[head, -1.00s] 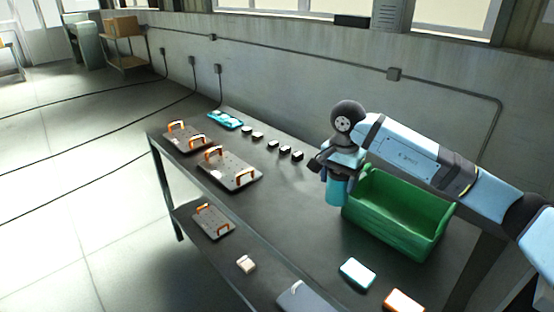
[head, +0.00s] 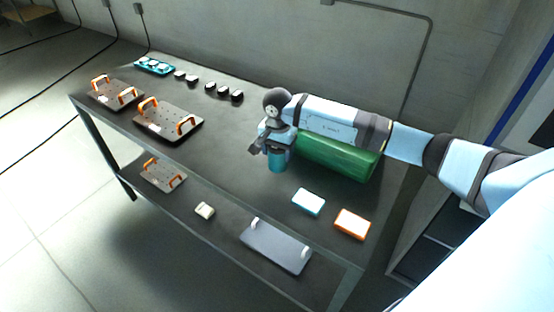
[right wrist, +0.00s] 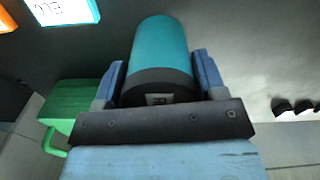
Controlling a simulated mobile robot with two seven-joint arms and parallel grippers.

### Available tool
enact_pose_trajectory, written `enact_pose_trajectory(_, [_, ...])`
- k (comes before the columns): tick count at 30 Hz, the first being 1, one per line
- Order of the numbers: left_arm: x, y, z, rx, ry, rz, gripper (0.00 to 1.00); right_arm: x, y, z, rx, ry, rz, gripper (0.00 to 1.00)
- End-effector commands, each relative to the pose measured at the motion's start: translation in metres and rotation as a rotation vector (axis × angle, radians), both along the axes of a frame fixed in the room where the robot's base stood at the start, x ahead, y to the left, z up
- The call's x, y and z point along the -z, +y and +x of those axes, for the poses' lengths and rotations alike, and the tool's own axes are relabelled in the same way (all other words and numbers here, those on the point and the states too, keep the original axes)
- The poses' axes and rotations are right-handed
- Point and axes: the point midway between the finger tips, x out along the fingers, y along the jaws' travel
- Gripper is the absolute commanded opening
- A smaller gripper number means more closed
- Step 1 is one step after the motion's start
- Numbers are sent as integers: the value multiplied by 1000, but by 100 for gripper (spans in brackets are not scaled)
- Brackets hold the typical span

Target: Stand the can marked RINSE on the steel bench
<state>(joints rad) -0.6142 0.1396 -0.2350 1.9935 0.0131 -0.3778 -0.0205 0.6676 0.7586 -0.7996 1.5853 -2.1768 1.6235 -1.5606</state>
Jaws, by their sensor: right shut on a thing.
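A teal can (head: 278,161) with a dark grey band is between the fingers of my right gripper (head: 275,148) in the head view. In the right wrist view the can (right wrist: 160,50) fills the space between the two blue fingers (right wrist: 157,78), and the gripper is shut on it. No RINSE mark can be read. The can is over the dark bench top (head: 235,165), beside the green bin; whether its bottom touches the bench I cannot tell. My left gripper is not in view.
The green bin (head: 335,158) stands right of the can. A teal-edged block (head: 308,201) and an orange-edged block (head: 352,224) lie near the front edge. Plates with orange handles (head: 168,121) and small dark blocks (head: 223,91) are to the left. Bench between is clear.

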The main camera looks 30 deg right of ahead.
Motion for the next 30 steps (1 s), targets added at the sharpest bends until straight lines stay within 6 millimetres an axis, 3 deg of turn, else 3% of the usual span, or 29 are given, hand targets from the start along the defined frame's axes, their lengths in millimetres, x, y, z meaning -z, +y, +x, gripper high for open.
enact_pose_trajectory(5, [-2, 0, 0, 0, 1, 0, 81, 11, 0, 0, 1, 0, 0, 34])
enact_pose_trajectory(12, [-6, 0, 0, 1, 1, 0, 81, 44, 0, 0, 1, 2, 1, 34])
enact_pose_trajectory(24, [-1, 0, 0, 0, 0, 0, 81, 52, 0, 1, 0, -1, 0, 34])
enact_pose_trajectory(25, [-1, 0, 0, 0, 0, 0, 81, 52, 0, 0, 0, -1, -1, 67])
enact_pose_trajectory(28, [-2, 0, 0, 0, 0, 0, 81, 51, 0, 0, 0, 0, 0, 90])
enact_pose_trajectory(30, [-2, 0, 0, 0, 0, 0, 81, 51, 0, 0, 0, 0, 0, 90])
